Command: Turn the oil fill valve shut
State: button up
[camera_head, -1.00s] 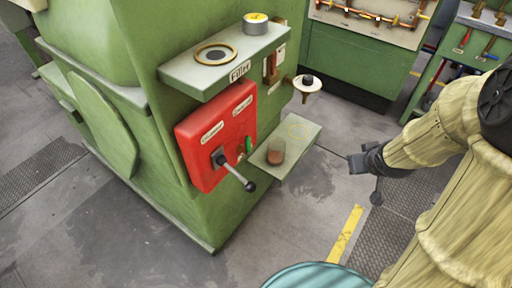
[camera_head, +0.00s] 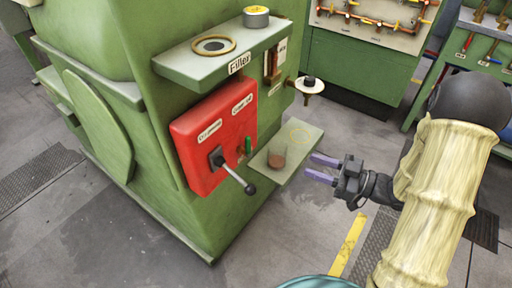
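A fitting with a black knob on a pale round disc (camera_head: 312,87) sticks out from the right side of the green machine. A brown tip hangs below it. It seems to be the oil fill valve, but I cannot read a label or tell its setting. Below it, a glass with brown liquid (camera_head: 277,157) stands on a low green shelf (camera_head: 302,152). My gripper (camera_head: 309,166) is open and empty. Its two purple fingers point left, at the right edge of the low shelf in the picture, below the valve and apart from it.
A red control box (camera_head: 214,140) with a black lever (camera_head: 235,175) is on the machine's front. An upper shelf (camera_head: 190,68) marked "Filler" carries a ring and a tin (camera_head: 256,17). A teal round edge (camera_head: 325,282) is at the bottom. Grey floor lies open around the machine.

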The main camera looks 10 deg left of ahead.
aim_at(248, 146)
jog(key=w+a, duration=0.1)
jog(key=a, duration=0.7)
jog(key=w+a, duration=0.2)
jog(key=a, duration=0.7)
jog(key=shift+w+p, duration=0.25)
jog(key=shift+p, duration=0.05)
jog(key=shift+a, duration=0.1)
grip_shut()
